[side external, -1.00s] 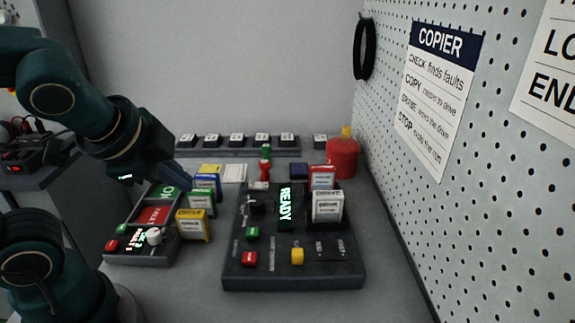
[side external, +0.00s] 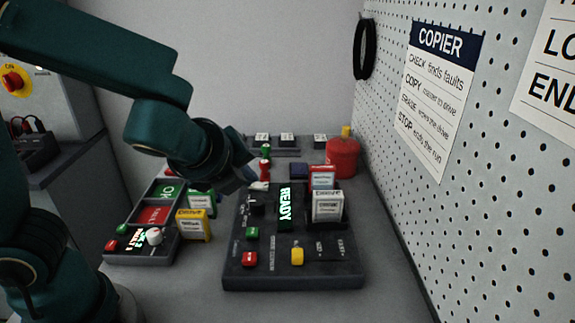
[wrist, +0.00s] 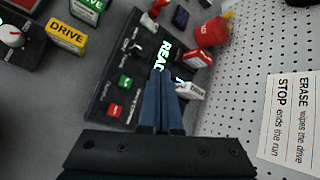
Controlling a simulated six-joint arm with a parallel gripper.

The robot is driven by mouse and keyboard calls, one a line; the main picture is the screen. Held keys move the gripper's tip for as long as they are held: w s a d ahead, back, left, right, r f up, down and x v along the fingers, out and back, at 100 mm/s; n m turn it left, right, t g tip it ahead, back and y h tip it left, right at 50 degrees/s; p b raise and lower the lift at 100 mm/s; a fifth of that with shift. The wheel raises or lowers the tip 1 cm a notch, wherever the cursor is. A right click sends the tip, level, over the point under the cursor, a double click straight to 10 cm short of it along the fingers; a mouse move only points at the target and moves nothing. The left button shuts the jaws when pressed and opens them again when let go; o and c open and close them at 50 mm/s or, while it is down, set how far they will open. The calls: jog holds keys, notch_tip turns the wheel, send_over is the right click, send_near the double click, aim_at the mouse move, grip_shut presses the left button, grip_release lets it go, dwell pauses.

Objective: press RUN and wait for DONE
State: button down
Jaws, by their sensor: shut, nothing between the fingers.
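The black copier box (side external: 235,277) stands on the bench with a lit green display (side external: 285,207) reading READY. On its front are a green button (side external: 253,232), a red button (side external: 249,258) and a yellow button (side external: 297,256). Their labels are too small to read, so I cannot tell which is RUN. My gripper (wrist: 158,76) is shut and empty, over the box in the wrist view, beside the display. In that view the green button (wrist: 125,81) and red button (wrist: 114,109) lie to its left. In the side view my wrist hides part of the box's back left.
A second panel (side external: 125,256) and a yellow DRIVE cartridge (side external: 193,225) are to the left. A red canister (side external: 342,158) stands behind, near the pegboard wall (side external: 450,220).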

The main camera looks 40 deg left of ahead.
jog(key=shift+f, duration=0.1)
send_near(256, 227)
jog(key=shift+w+r+x, duration=0.15)
jog(key=shift+x, duration=0.75)
jog(key=shift+w+r+x, duration=0.1)
jog(key=shift+r+x, duration=0.05)
jog(key=shift+x, duration=0.7)
jog(key=shift+w+r+x, duration=0.15)
jog(key=shift+x, duration=0.75)
jog(key=shift+a+f, duration=0.1)
jog(key=shift+a, duration=0.05)
jog(key=shift+f, duration=0.3)
jog(key=shift+f, duration=0.45)
dwell(0.4)
jog(key=shift+r, duration=0.9)
jog(key=shift+r, duration=2.5)
